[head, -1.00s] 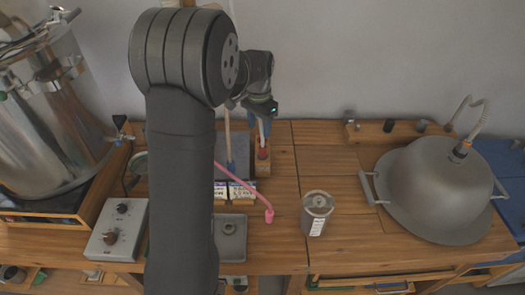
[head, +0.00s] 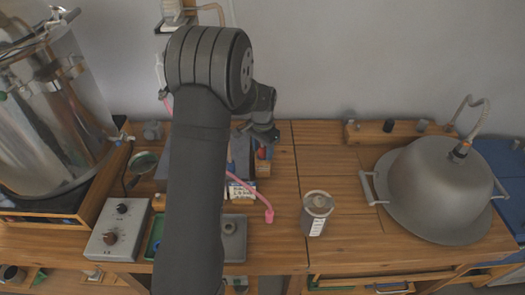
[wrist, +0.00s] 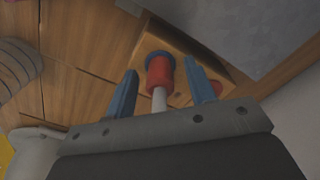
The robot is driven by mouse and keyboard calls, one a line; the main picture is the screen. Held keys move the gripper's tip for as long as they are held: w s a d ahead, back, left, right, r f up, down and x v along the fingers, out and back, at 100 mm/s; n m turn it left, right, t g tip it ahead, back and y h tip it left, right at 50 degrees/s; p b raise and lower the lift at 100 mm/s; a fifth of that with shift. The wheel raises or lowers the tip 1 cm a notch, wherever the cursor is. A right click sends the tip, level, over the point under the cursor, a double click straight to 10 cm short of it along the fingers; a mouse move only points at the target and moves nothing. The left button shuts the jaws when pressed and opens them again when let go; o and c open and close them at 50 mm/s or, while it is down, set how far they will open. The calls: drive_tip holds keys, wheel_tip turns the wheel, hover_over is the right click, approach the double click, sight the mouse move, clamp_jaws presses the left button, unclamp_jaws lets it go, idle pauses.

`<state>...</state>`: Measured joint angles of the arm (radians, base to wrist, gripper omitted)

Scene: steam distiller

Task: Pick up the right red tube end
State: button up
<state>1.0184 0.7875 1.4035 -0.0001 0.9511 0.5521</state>
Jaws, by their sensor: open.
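A pinkish-red tube (head: 250,190) comes out from behind my arm in the head view and curves down to the right. Its right end (head: 269,216) lies on the bare wooden table, left of a grey canister. My gripper (wrist: 160,70) is open, with its blue fingers on either side of a red cylinder (wrist: 159,75) with a dark blue collar and a pale stem. I cannot tell whether the fingers touch it. In the head view my gripper is over a small wooden block (head: 263,168), above and behind the tube end. The tube's other end is hidden.
The grey canister (head: 316,217) stands right of the tube end. A large grey dome (head: 433,185) with handles is farther right. A control box (head: 118,229) and a metal vessel (head: 50,120) stand at left.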

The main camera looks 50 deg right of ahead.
drive_tip(key=shift+c, duration=0.4)
drive_tip(key=c, duration=1)
